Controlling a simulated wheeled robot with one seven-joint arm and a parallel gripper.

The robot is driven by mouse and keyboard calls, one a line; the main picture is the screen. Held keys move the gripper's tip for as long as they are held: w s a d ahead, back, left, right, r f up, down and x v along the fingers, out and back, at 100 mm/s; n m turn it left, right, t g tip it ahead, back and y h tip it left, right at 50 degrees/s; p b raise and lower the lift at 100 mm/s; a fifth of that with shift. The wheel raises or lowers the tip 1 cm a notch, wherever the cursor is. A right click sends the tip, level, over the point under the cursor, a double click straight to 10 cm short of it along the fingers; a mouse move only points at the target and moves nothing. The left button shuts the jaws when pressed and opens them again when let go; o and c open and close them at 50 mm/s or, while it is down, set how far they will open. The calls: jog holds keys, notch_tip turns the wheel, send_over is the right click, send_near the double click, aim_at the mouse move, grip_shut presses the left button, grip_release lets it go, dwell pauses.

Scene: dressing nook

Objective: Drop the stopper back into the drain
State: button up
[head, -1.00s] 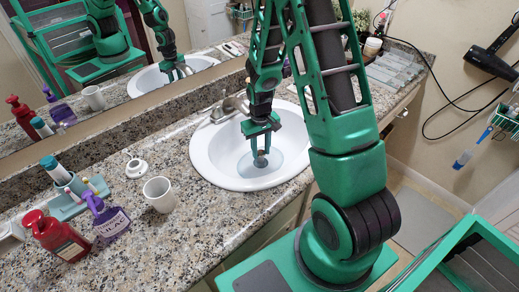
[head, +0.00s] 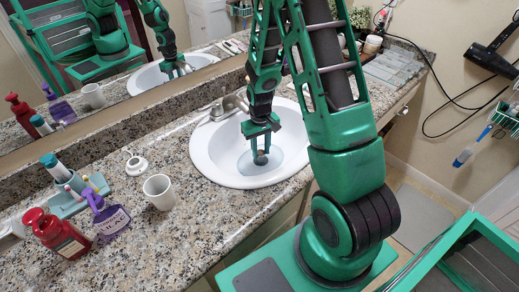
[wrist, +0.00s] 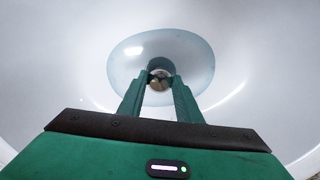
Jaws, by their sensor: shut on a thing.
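The white oval sink basin (head: 205,155) is set in the counter and holds a shallow pool of bluish water (wrist: 128,75). My gripper (head: 261,155) points down into the basin and is shut on the small brownish stopper (head: 261,159). In the wrist view the stopper (wrist: 158,82) sits between the fingertips, over the pool. The drain is hidden behind the fingers and stopper. I cannot tell whether the stopper touches the basin bottom.
The faucet (head: 228,108) stands behind the basin. A white cup (head: 159,192), a purple bottle (head: 109,217), a red bottle (head: 60,235) and a small white round object (head: 137,165) are left on the granite counter (head: 185,235). A mirror (head: 105,55) backs the counter.

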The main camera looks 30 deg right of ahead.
jog(key=shift+f, duration=0.75)
dwell(0.4)
jog(key=shift+r, duration=0.1)
jog(key=shift+r, duration=2.55)
